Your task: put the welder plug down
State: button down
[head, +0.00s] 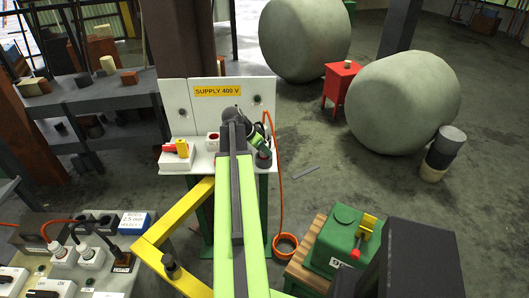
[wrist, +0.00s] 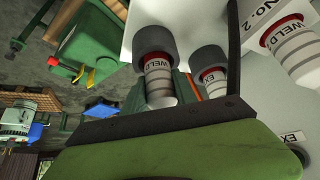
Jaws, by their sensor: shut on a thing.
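My gripper (head: 240,128) is at the white supply panel (head: 260,88), at its shelf, partly hidden behind my arm in the head view. It is shut on the welder plug. In the wrist view, a grey-collared white plug with a red band and a partly hidden "WELD" label (wrist: 157,78) shows just beyond the dark-edged green part of my gripper. The exact grip and whether the plug touches the shelf are hidden.
A red socket (head: 213,136) and a red-yellow switch (head: 181,149) are on the shelf's left side.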

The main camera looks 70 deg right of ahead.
jog(key=shift+f, duration=0.15)
jog(key=c, duration=1)
grip_release()
jog(key=shift+r, duration=0.25)
jog(key=p+v, duration=1)
jog(key=v, duration=0.2)
jog(key=shift+s, duration=0.1)
